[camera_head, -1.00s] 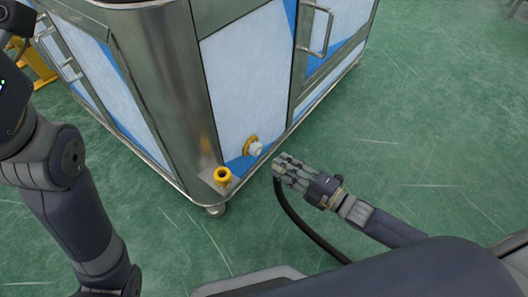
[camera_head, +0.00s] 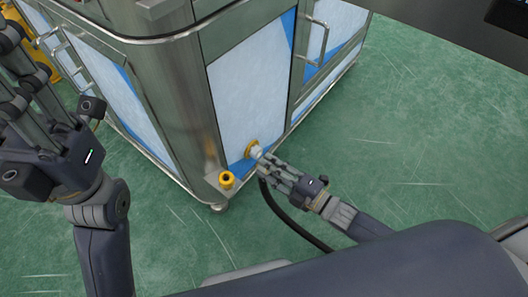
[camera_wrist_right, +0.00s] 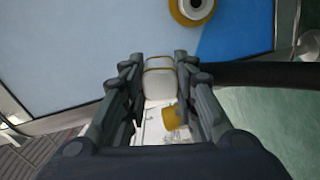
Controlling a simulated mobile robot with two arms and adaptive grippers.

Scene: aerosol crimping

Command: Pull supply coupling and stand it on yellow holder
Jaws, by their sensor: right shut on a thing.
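My right gripper (camera_head: 262,168) is shut on the supply coupling (camera_wrist_right: 159,80), a white block with a yellow band, seen between the fingers in the right wrist view. A black hose (camera_head: 290,221) hangs from the gripper. The yellow ringed port (camera_head: 251,149) on the cabinet front is just behind the gripper; in the right wrist view the port (camera_wrist_right: 194,8) is apart from the coupling. The yellow holder (camera_head: 227,180) stands at the cabinet's lower corner, left of the gripper, and shows partly below the coupling (camera_wrist_right: 171,118). My left gripper (camera_head: 30,85) is raised at left, its fingers spread and empty.
The steel cabinet (camera_head: 185,95) with pale blue panels stands behind the holder. Its door handle (camera_head: 318,42) sticks out above. A dark flat panel (camera_head: 450,25) enters at the top right. The green floor (camera_head: 420,140) at right is clear.

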